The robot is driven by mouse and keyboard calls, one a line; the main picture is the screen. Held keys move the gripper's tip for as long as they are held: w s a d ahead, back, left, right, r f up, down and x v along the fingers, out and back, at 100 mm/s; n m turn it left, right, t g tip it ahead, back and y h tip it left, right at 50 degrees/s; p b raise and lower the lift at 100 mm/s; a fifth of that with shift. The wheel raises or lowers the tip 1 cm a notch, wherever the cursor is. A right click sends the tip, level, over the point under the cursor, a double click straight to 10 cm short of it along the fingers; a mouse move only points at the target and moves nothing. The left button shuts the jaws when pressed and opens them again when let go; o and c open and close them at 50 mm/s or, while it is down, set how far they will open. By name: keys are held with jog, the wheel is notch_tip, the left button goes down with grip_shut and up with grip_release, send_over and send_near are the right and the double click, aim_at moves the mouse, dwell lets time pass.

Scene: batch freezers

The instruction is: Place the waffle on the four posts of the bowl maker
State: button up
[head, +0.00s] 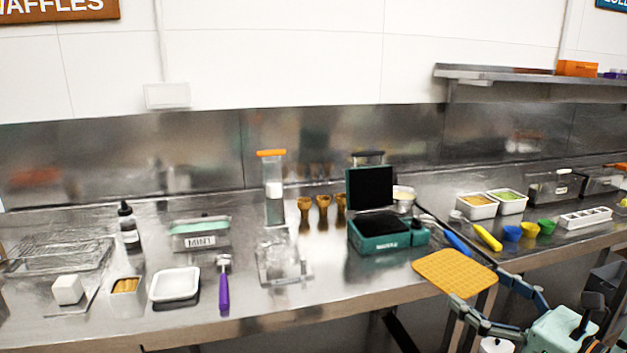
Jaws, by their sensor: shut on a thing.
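The waffle (452,271) is a flat, golden, rounded square with a grid pattern. It is in the lower right of the head view, over the counter's front edge. My gripper (479,287) is shut on its near right edge and holds it nearly flat. A low, shiny, clear or metallic stand (283,262) with short uprights is on the counter left of the green waffle iron; it looks like the bowl maker. Its posts are too blurred to count, and nothing clearly lies on top. The waffle is to the right of this stand, apart from it.
The green waffle iron (388,241) stands open between the stand and the waffle. A purple-handled scoop (224,288) lies left of the stand. Several cones (323,208) and a tall clear dispenser (274,195) stand behind it. The counter's front strip (330,293) is clear.

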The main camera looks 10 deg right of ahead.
jog(key=w+a+f+n+g+y, duration=0.2)
jog(key=w+a+f+n+y, duration=0.15)
jog(key=a, duration=0.55)
jog(key=w+a+f+n+g+y, duration=0.2)
jog(key=w+a+f+y, duration=0.15)
jog(key=a, duration=0.45)
jog(key=w+a+f+n+g+y, duration=0.25)
jog(key=w+a+f, duration=0.25)
jog(key=a, duration=0.4)
notch_tip(320, 180, up, 6)
jog(key=p, duration=1.2)
jog(key=shift+s, duration=0.25)
jog(key=shift+d, duration=0.1)
